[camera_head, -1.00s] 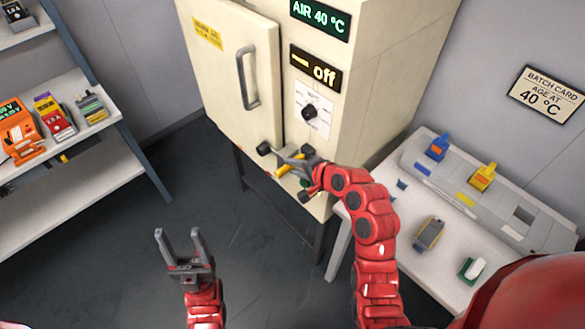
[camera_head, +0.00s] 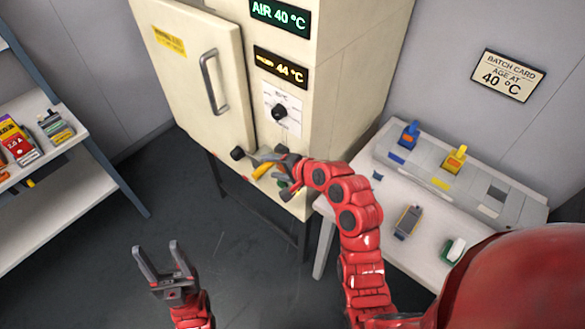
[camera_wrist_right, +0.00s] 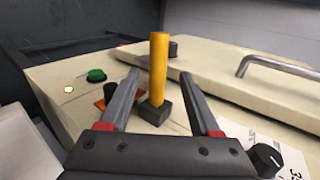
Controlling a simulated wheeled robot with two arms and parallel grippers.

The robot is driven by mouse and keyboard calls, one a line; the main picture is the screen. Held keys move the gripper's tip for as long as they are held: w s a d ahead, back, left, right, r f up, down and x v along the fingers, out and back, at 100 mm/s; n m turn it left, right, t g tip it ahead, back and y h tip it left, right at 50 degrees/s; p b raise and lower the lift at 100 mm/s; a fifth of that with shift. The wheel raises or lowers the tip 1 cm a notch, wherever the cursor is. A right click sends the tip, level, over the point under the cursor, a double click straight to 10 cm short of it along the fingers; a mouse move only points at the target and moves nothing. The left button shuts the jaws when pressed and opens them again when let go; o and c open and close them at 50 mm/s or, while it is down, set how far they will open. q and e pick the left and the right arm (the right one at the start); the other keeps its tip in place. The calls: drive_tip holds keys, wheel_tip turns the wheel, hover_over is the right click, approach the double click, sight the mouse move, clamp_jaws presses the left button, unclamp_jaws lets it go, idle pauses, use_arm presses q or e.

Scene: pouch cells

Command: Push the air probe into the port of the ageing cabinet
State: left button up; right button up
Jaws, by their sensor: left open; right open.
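The air probe, a yellow rod (camera_head: 262,171) on a dark block, shows in the wrist view (camera_wrist_right: 158,68) standing out from the front of the cream ageing cabinet (camera_head: 330,60). Its dark block meets the front panel; the port behind it is hidden. My right gripper (camera_head: 268,165) is at the cabinet's lower front. In the wrist view, its open fingers (camera_wrist_right: 160,78) lie either side of the probe, apart from it. The lower display (camera_head: 280,67) reads 44 °C, and the upper one (camera_head: 280,17) AIR 40 °C. My left gripper (camera_head: 161,262) is open and empty above the floor.
The cabinet door (camera_head: 195,75) is shut, with a bar handle (camera_head: 213,83). A black dial (camera_head: 279,111) and a green button (camera_wrist_right: 95,75) are on the front. A white table (camera_head: 385,225) with a grey fixture stands right; a shelf (camera_head: 75,150) stands left.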

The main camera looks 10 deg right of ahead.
drive_tip(key=p+v, duration=0.8)
drive_tip(key=v, duration=0.8)
drive_tip(key=shift+s+d, duration=0.2)
drive_tip(key=shift+s, duration=0.05)
